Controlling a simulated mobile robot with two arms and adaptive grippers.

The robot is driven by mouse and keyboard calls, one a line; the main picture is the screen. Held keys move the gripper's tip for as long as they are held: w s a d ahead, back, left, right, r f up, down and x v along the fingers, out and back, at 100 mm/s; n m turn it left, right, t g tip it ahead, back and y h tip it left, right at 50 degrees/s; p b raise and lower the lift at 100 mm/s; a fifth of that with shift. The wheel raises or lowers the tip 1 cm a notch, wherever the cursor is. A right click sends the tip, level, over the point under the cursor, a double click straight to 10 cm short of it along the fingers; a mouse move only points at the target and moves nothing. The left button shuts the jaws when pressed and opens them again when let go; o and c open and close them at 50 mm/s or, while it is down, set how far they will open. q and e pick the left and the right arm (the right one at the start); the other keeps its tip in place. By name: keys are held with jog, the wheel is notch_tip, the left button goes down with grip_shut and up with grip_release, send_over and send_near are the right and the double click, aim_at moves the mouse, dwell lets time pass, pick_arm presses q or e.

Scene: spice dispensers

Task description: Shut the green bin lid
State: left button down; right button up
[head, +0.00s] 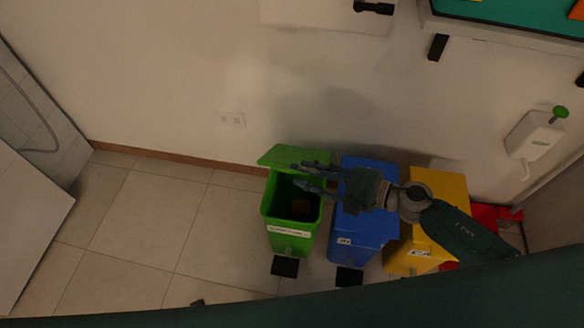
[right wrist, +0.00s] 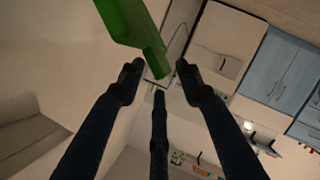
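The green bin (head: 290,236) stands on the floor against the wall, at the left end of a row of bins. Its lid (head: 280,156) is raised at the back, near the wall. My right gripper (head: 300,175) reaches in from the right, over the bin's mouth and in front of the raised lid. In the right wrist view its fingers (right wrist: 158,82) are spread and empty. The green lid (right wrist: 128,22) shows just beyond the fingertips; contact is unclear. My left gripper is out of view.
A blue bin (head: 363,235) and a yellow bin (head: 446,186) stand to the right, under my right arm. A red bin (head: 484,216) is partly hidden beyond them. Black pedals (head: 285,267) stick out in front. The tiled floor (head: 140,225) to the left is clear.

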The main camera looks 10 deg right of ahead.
jog(key=shift+x, duration=2.15)
grip_shut()
